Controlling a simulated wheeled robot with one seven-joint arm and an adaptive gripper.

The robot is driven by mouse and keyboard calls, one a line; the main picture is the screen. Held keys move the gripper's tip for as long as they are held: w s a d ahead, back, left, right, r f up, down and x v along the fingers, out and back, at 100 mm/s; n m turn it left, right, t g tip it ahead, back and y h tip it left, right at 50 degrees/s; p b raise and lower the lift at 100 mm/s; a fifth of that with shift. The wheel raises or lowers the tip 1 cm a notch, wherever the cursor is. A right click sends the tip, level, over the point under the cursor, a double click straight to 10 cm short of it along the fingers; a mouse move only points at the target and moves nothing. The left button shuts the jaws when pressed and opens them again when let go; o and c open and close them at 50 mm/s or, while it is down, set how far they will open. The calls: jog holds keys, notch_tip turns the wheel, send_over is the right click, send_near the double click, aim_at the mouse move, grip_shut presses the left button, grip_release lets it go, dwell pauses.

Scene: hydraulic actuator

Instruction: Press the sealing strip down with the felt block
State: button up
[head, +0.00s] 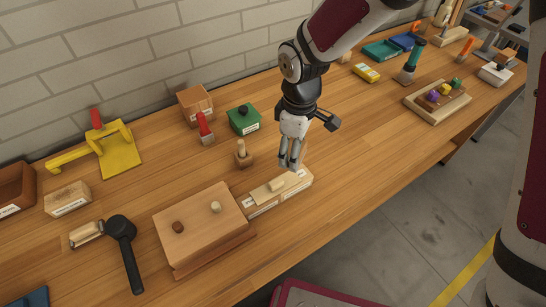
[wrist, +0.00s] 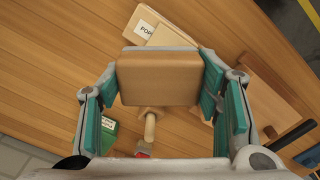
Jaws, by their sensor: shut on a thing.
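My gripper (head: 289,163) is shut on a tan block. In the wrist view the tan block (wrist: 158,78) sits between the teal-padded fingers; it may be the felt block, but its underside is hidden. In the head view the gripper points down above the right part of a pale, labelled wooden fixture (head: 262,210). A short pale piece (head: 277,185) lies on top of the fixture. The labelled fixture also shows in the wrist view (wrist: 138,20), partly hidden by the held block. I cannot clearly tell the sealing strip from the pale wood, nor whether the held block touches it.
A wooden board with two knobs (head: 190,240) stands left of the fixture. A pegged wooden block (head: 243,155), a green box (head: 244,121) and a red-handled tool (head: 205,130) stand behind.

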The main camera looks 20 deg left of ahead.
aim_at(277, 182)
jog(key=s+a+n, duration=0.2)
jog(key=s+a, duration=0.1)
jog(key=s, duration=0.1)
jog(key=shift+s+a+f+b, duration=0.1)
jog(key=shift+f+b, duration=0.5)
jog(key=shift+f, duration=2)
jog(key=shift+f, duration=0.6)
jog(key=shift+r, duration=0.1)
notch_tip(277, 182, up, 7)
jog(key=p, duration=0.2)
dwell(0.9)
dwell(1.5)
